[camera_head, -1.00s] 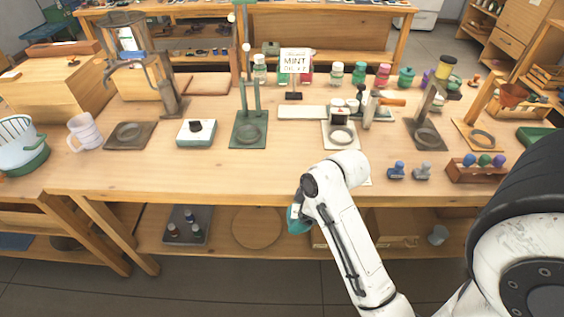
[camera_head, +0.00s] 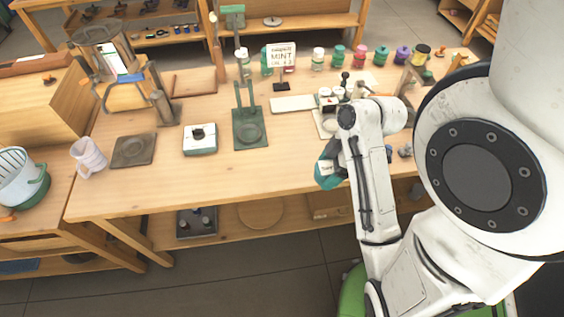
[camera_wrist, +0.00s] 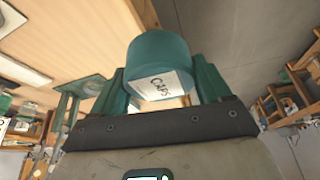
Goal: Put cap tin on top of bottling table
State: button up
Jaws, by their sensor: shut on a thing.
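In the head view the tin (camera_head: 325,176) shows at the end of my arm, in front of the table's near edge and partly hidden by the wrist. The bottling table (camera_head: 150,192) is the long light wooden table with the mint sign, jars and stands on it.
A green stand (camera_head: 250,134), a white scale (camera_head: 200,139) and a dark square plate (camera_head: 133,150) stand along the table. Bare wood lies along the front edge. A lower shelf holds a grey tray (camera_head: 197,223) and a round board (camera_head: 260,213).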

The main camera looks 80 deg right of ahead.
jog(key=w+d+f, duration=0.2)
jog(key=w+f, duration=0.1)
jog(key=w+d+f, duration=0.2)
jog(key=w+d, duration=0.1)
jog(key=w, duration=0.1)
jog(key=w+d+f, duration=0.2)
jog(key=w+f, duration=0.1)
jog(key=shift+w+d+f, duration=0.2)
jog(key=shift+d+f, duration=0.1)
jog(key=shift+f, duration=0.05)
jog(key=shift+w+d+f, duration=0.15)
jog(key=shift+w+f, duration=0.1)
jog(key=shift+f, duration=0.15)
jog(key=shift+w+f+p, duration=0.1)
jog(key=shift+f+p, duration=0.35)
jog(key=shift+f, duration=1.2)
jog(key=o, duration=1.1)
jog(key=shift+f, duration=0.1)
jog(key=shift+c, duration=0.2)
